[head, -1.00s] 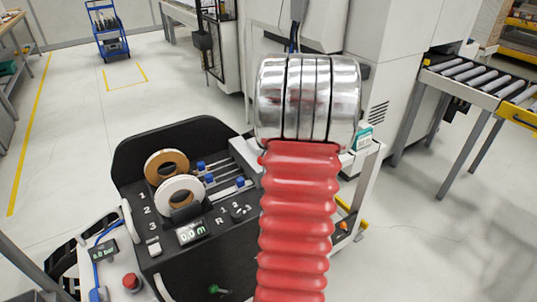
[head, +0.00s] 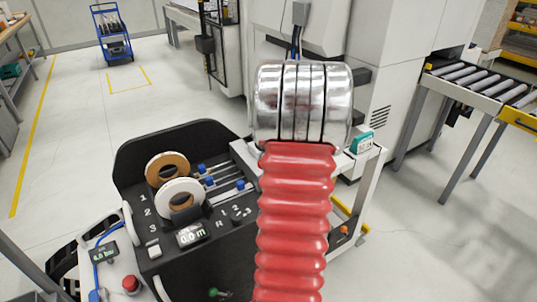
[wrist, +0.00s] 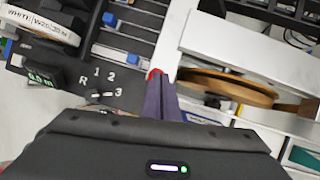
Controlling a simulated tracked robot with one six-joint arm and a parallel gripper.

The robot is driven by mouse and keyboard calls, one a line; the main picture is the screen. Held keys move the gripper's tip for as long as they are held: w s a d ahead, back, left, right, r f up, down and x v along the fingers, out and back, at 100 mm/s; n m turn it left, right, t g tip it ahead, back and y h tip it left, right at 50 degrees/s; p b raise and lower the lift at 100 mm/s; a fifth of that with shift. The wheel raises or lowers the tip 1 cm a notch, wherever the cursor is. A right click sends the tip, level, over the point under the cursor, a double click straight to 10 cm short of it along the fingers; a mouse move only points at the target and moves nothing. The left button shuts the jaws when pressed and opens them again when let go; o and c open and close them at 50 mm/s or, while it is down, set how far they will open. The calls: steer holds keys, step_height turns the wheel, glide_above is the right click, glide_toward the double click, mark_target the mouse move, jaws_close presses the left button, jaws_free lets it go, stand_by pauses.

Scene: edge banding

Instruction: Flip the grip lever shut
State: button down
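In the wrist view my gripper (wrist: 160,92) points up the picture with its two dark fingers close together. A small red piece (wrist: 153,74) shows at their tips; I cannot tell whether it is the grip lever or whether the fingers touch it. Blue clamps sit on metal rails of the black panel, one (wrist: 110,19) farther up and one (wrist: 108,50) nearer. They also show in the head view (head: 209,181). No part is clearly the grip lever. In the head view my red arm and metal joint hide the gripper.
A brown band roll (wrist: 225,86) lies right of the fingers, beside a white surface (wrist: 235,45). White (head: 180,198) and brown (head: 167,167) rolls stand on the panel. A rotary knob (wrist: 97,94) is left of the fingers. A roller conveyor (head: 485,88) stands at right.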

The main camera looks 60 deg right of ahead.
step_height(320, 180, up, 13)
steer(key=s+d, duration=0.1)
steer(key=s, duration=0.1)
steer(key=shift+s, duration=0.25)
steer(key=shift+f, duration=0.1)
stand_by(0.7)
